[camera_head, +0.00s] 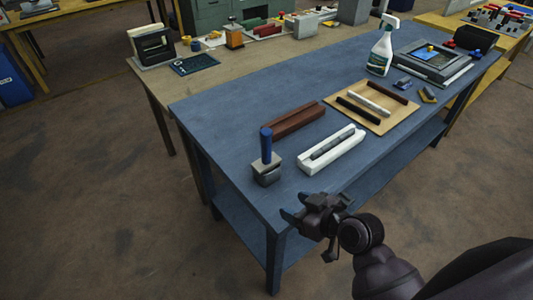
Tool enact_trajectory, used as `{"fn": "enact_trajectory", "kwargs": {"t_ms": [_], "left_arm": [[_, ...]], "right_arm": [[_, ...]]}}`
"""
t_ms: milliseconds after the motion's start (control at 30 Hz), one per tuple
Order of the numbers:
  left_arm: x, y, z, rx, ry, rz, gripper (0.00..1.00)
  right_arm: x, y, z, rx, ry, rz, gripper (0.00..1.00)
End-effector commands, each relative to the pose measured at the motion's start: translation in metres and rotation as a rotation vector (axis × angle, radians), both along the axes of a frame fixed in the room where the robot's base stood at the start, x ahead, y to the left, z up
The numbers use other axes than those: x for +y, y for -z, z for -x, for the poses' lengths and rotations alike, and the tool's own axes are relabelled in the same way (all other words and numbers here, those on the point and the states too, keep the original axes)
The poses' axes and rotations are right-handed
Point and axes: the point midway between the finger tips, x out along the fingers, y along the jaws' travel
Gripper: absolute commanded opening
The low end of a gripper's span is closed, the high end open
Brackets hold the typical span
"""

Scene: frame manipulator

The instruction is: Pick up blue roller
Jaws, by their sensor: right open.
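The blue roller (266,145) stands upright in a small grey block-shaped holder (267,173) near the front left part of the blue table (225,125). My right gripper (286,207) is in the lower middle of the head view, at the table's near edge. It is open and empty, with its fingers pointing left. It appears in front of and to the right of the roller, apart from it. The roller's lower end is hidden in the holder. My left gripper does not show.
A white slotted tray (345,158) and a reddish-brown block (297,118) lie beside the holder. A wooden board with several bars (376,123), a spray bottle (381,47) and a grey device (432,62) stand farther right. The table's left part is clear.

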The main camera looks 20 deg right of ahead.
Motion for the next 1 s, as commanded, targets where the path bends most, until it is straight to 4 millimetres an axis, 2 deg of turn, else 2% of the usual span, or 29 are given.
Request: {"fn": "enact_trajectory", "kwargs": {"t_ms": [33, 100, 233, 467, 800, 1000], "left_arm": [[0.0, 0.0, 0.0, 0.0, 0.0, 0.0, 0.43], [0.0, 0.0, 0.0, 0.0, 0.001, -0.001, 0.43], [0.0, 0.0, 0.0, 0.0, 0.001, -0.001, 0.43], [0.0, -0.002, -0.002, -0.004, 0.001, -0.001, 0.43], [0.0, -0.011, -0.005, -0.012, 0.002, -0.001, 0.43], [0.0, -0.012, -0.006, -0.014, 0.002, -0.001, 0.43]], "right_arm": [[0.003, -0.008, -0.016, -0.077, 0.001, -0.03, 0.56], [0.004, -0.019, -0.036, -0.182, 0.017, -0.067, 0.56], [0.0, -0.034, -0.063, -0.324, 0.074, -0.116, 0.56], [-0.006, -0.044, -0.083, -0.42, 0.142, -0.145, 0.56], [0.007, -0.045, -0.124, -0.423, 0.145, -0.147, 0.56], [0.011, -0.044, -0.135, -0.423, 0.144, -0.146, 0.56]]}}
